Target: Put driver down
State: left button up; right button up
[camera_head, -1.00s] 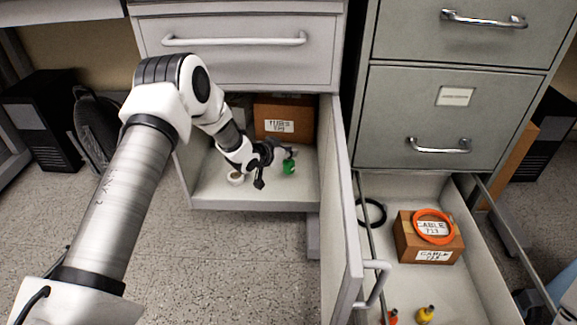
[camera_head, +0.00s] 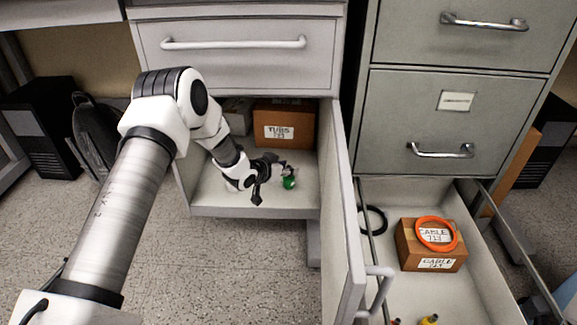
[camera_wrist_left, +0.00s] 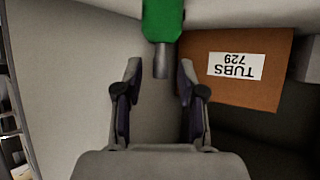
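The driver, with a green handle (camera_head: 289,182) and a grey metal end, is on or close to the cabinet floor in the head view. In the left wrist view the green handle (camera_wrist_left: 162,18) is at the top. Its grey end points back between the fingertips, with a gap on each side. My left gripper (camera_head: 264,181) reaches low into the cabinet beside the driver. In the left wrist view its fingers (camera_wrist_left: 160,72) are spread and touch nothing that I can see. My right gripper is not in view.
A brown box labelled TUBS (camera_head: 285,118) stands behind, inside the cabinet. The open cabinet door (camera_head: 342,220) is a wall on the right. An open drawer holds a brown box (camera_head: 415,256) with an orange cable ring (camera_head: 436,233) and a black ring (camera_head: 373,220).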

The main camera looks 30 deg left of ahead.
pick_arm(q)
jog(key=r+p+v, duration=0.1)
jog(key=p+v, duration=0.5)
jog(key=v, duration=0.4)
jog(key=s+d+f+n+g, duration=0.1)
jog(key=s+d+f+g, duration=0.3)
jog(key=s, duration=0.5)
jog(key=s+d+f+g+y, duration=0.1)
jog(key=s+d+f+g, duration=0.1)
jog(key=s+d+f, duration=0.35)
jog(key=s+d+f+n+g, duration=0.1)
jog(key=s+d+f+g, duration=0.15)
jog(key=s+f, duration=0.6)
jog(key=s+r+g+y, duration=0.1)
jog(key=s+r+g, duration=0.1)
jog(key=s, duration=1.3)
jog(key=shift+s+d+r+n+g, duration=0.2)
jog(key=shift+d+n+g, duration=0.15)
jog(key=shift+g, duration=0.4)
